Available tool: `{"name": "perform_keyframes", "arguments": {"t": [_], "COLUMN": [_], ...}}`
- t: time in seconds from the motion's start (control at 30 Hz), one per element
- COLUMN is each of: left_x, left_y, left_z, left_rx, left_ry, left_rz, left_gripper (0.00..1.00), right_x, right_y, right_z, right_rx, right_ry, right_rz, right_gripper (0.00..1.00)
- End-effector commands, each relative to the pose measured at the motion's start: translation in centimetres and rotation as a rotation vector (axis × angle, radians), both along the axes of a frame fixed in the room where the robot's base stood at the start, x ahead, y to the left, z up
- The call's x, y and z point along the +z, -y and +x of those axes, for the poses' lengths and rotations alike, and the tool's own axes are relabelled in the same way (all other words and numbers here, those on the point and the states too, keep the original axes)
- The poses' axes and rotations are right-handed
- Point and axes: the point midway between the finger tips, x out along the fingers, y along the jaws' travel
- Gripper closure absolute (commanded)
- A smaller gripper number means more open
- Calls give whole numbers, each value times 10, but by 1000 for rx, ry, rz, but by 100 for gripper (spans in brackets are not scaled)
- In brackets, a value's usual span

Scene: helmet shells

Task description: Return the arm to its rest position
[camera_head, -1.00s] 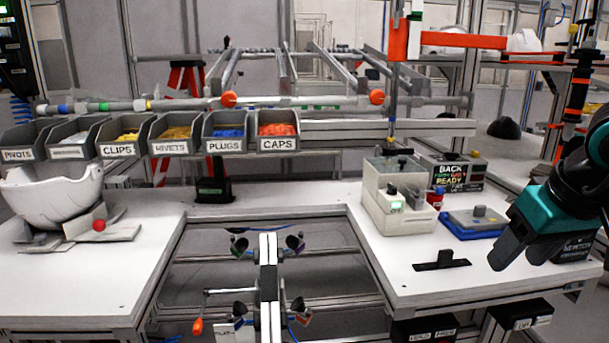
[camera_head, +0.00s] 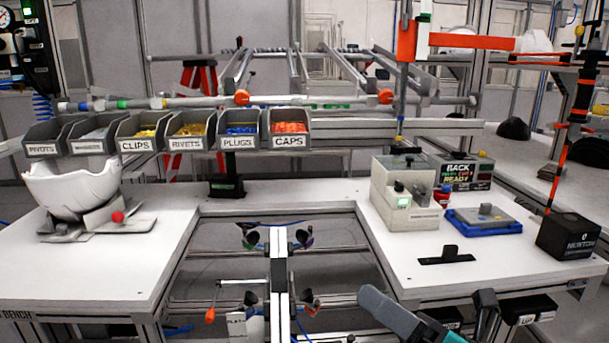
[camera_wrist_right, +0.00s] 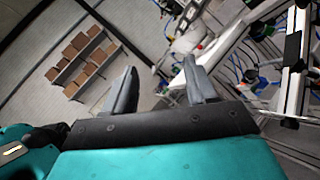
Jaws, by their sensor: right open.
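My right gripper (camera_head: 378,302) shows at the bottom edge of the head view, low in front of the bench. My left gripper is not in view.
A white helmet shell (camera_head: 75,187) rests on a stand on the left bench top. Labelled bins (camera_head: 190,144) hang behind. A grey device (camera_head: 405,205), a blue tray (camera_head: 484,229) and a black box (camera_head: 567,236) stand on the right bench top (camera_head: 390,262).

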Motion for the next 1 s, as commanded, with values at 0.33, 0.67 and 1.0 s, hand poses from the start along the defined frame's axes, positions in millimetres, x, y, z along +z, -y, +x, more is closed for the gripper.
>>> {"name": "perform_keyframes", "arguments": {"t": [0.33,0.67,1.0], "left_x": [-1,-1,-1], "left_y": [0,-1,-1], "left_z": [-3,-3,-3], "left_rx": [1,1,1], "left_ry": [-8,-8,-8], "left_rz": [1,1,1], "left_gripper": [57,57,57], "right_x": [-220,-315,-317], "right_y": [77,81,81], "right_z": [-31,-112,-113], "right_rx": [-371,-603,-606], "right_ry": [-1403,-1812,-1818], "right_rz": [1217,1761,1772], "right_gripper": [44,44,44]}}
